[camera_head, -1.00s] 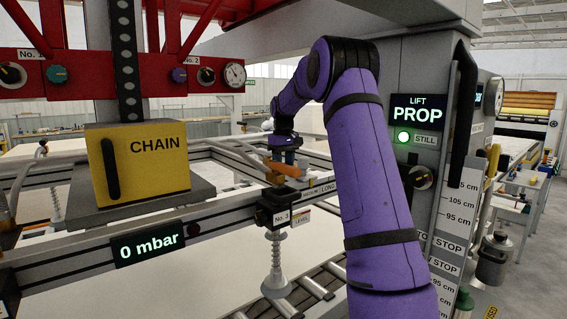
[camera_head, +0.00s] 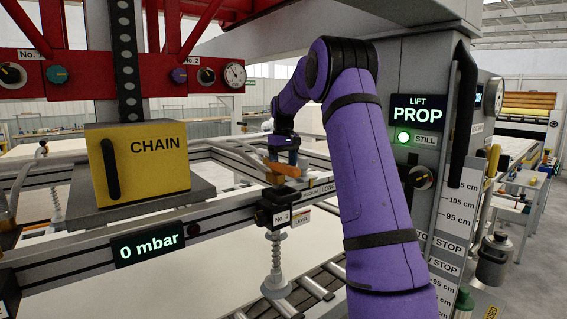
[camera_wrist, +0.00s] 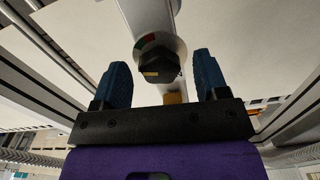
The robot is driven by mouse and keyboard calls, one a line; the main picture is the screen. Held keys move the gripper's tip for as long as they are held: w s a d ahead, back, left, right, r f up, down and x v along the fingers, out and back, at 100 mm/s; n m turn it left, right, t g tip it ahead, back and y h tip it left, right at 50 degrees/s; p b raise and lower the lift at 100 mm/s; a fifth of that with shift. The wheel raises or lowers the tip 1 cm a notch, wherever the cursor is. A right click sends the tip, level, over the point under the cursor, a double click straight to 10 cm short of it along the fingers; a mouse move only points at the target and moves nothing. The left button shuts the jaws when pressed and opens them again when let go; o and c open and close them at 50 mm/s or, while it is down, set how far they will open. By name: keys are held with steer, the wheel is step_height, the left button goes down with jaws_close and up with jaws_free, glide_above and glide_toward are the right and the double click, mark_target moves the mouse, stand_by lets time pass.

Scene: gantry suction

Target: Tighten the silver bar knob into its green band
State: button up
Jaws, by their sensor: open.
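In the wrist view a dark, faceted knob (camera_wrist: 158,68) with a small yellow mark sits at the end of a pale silver bar (camera_wrist: 148,14). A round collar behind it shows red and green patches (camera_wrist: 148,41); the knob covers part of it, so I cannot tell where the mark stands against the green band. My gripper (camera_wrist: 161,66) is open, its two blue fingers on either side of the knob, with gaps visible on both sides. In the head view my gripper (camera_head: 285,150) is over the frame near an orange lever (camera_head: 282,168); the knob cannot be made out there.
A yellow CHAIN box (camera_head: 150,165) stands at left on the rail. A No. 3 suction cup (camera_head: 275,285) hangs below the frame. The grey column (camera_head: 425,60) reads LIFT PROP, with a green STILL lamp. A display reads 0 mbar (camera_head: 148,249).

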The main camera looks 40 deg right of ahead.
step_height(320, 180, up, 11)
stand_by(0.6)
steer(key=shift+f, duration=0.2)
steer(key=shift+w+f, duration=0.1)
steer(key=shift+f, duration=0.1)
steer(key=shift+r, duration=0.2)
step_height(320, 180, down, 11)
steer(key=shift+r, duration=0.15)
stand_by(0.6)
